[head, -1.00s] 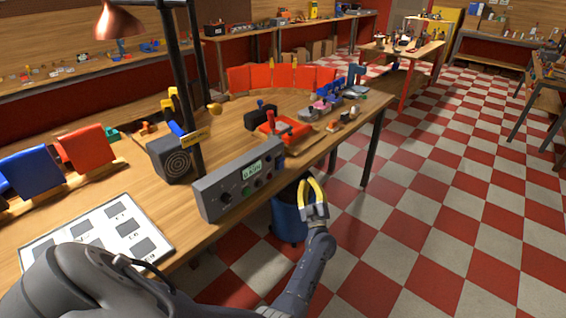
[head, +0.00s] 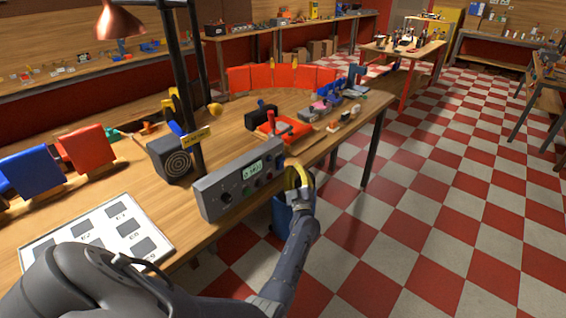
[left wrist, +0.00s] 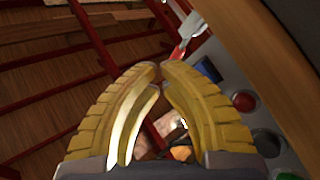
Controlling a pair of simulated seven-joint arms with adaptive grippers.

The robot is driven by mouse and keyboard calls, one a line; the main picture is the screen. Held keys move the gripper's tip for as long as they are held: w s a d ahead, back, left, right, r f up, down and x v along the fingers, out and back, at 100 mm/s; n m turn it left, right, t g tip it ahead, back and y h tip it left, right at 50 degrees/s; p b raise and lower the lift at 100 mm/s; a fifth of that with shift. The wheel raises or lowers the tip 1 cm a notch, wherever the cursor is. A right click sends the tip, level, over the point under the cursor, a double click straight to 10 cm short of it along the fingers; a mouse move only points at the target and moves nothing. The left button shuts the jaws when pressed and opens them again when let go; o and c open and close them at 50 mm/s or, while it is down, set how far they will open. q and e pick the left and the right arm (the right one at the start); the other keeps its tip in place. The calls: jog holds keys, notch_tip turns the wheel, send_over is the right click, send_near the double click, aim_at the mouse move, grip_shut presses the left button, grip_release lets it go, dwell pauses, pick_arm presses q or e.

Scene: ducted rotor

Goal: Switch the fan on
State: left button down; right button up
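A grey control box (head: 211,188) stands at the front edge of the bench, with a lit display, a dark knob and small coloured buttons on its face. My left gripper (head: 294,170) has yellow fingers and is just right of the control box, apart from the buttons. In the left wrist view (left wrist: 161,66) its tips meet with nothing between. My right gripper is out of view.
A white card with grey squares (head: 68,232) lies at the bench's left front. Red and blue panels (head: 85,148) stand on the left. A black lamp post rises behind the control box. A blue bin (head: 281,217) is below the bench edge. The checkered floor at right is clear.

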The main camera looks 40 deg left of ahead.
pick_arm(q)
jog(key=shift+a+r, duration=0.25)
jog(key=shift+a, duration=0.3)
jog(key=shift+w+a, duration=0.1)
dwell(1.3)
jog(key=shift+a+r, duration=0.2)
jog(key=shift+a, duration=0.05)
jog(key=shift+a+r, duration=0.15)
jog(key=shift+a, duration=0.3)
dwell(0.9)
jog(key=shift+d, duration=0.2)
jog(key=shift+d+f, duration=0.4)
jog(key=shift+d, duration=0.2)
jog(key=shift+d, duration=0.15)
dwell(0.3)
jog(key=shift+s+d+f, duration=0.1)
jog(key=shift+d+f, duration=0.25)
jog(key=shift+d, duration=0.35)
jog(key=shift+s+d+f, duration=0.1)
jog(key=shift+d+f, duration=0.25)
jog(key=shift+d, duration=0.4)
jog(key=shift+s+d+f, duration=0.1)
jog(key=shift+d+f, duration=0.25)
jog(key=shift+d, duration=0.35)
